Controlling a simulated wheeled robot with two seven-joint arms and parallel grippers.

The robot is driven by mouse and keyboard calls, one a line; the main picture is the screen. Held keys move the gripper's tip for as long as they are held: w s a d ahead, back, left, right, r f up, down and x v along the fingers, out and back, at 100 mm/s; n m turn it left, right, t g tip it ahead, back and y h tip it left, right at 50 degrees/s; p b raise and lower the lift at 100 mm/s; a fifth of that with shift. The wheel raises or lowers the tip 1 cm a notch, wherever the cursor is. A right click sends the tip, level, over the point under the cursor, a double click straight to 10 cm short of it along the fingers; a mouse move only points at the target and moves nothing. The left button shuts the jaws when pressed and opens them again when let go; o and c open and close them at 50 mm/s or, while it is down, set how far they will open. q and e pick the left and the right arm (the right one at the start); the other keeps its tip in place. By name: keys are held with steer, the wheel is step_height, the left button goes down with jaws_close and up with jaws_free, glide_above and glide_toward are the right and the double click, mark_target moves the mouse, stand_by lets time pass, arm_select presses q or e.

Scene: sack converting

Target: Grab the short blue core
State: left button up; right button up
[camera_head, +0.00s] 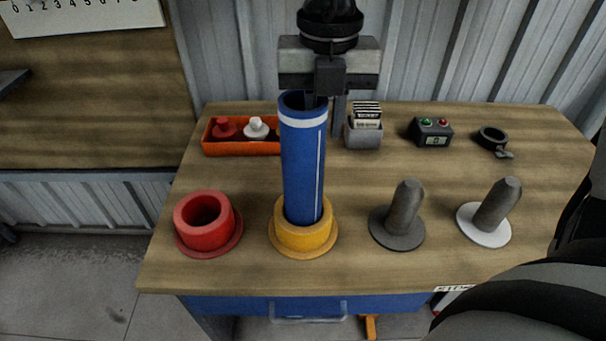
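A blue core (303,170), a tube with a white band near its top and a thin white line down its side, stands about upright in a yellow flanged cup (304,238). Its lower end is hidden inside the cup. It is the only blue core in view. My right gripper (328,100) is at the core's top rim, pointing down. One dark finger reaches into the mouth and the other is outside, at the right. I cannot tell whether they press on the wall. My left gripper is not in view.
A red flanged cup (205,222) stands left of the yellow one. A dark spindle (402,212) and a white-based spindle (489,212) stand to the right. Behind are an orange tray (240,149), a card holder (364,133), a button box (431,132) and a ring clamp (492,139).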

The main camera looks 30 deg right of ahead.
jaws_close()
stand_by(1.2)
steer(key=shift+r, duration=0.15)
